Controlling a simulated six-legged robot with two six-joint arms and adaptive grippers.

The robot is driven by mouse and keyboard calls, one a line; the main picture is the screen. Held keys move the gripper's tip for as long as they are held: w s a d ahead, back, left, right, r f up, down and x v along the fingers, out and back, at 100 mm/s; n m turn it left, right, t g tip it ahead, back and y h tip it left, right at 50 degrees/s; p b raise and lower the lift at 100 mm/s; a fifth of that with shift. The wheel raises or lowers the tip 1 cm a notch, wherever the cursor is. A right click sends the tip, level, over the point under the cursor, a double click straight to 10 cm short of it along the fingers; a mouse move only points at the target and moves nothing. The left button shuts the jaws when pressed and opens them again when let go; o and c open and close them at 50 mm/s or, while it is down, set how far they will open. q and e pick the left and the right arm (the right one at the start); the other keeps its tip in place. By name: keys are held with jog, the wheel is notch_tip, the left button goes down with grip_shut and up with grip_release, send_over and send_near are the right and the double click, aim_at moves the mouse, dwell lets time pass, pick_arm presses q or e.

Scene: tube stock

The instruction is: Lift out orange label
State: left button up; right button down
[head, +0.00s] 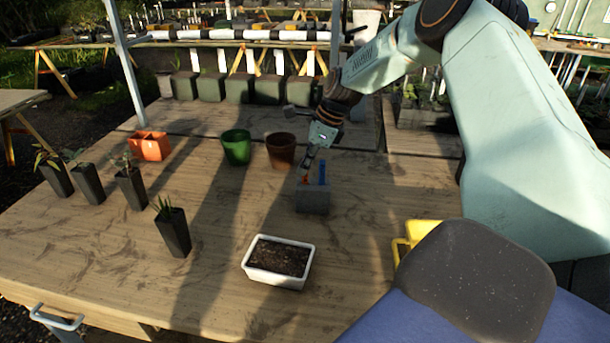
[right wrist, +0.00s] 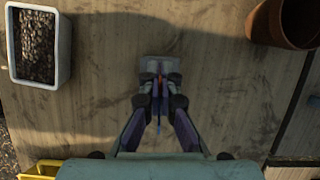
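A small grey block (head: 312,202) stands on the wooden table. A blue label (head: 322,172) stands upright in it, and a bit of orange label (head: 305,180) shows at its left. My right gripper (head: 308,172) points down over the block, its fingertips at the orange label. In the right wrist view the fingers (right wrist: 160,92) come close together over the block (right wrist: 158,66). A thin strip shows between them, but I cannot tell whether they grip the label. The label's lower end is hidden. My left gripper is out of view.
A white planter of soil (head: 279,262) stands in front of the block. A green pot (head: 236,147) and a brown pot (head: 281,150) stand behind. Orange pots (head: 150,146) and several black plant pots (head: 174,232) stand left. A yellow object (head: 415,236) is at right.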

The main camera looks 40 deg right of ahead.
notch_tip(320, 180, up, 10)
jog(key=shift+p, duration=1.15)
jog(key=shift+s, duration=0.15)
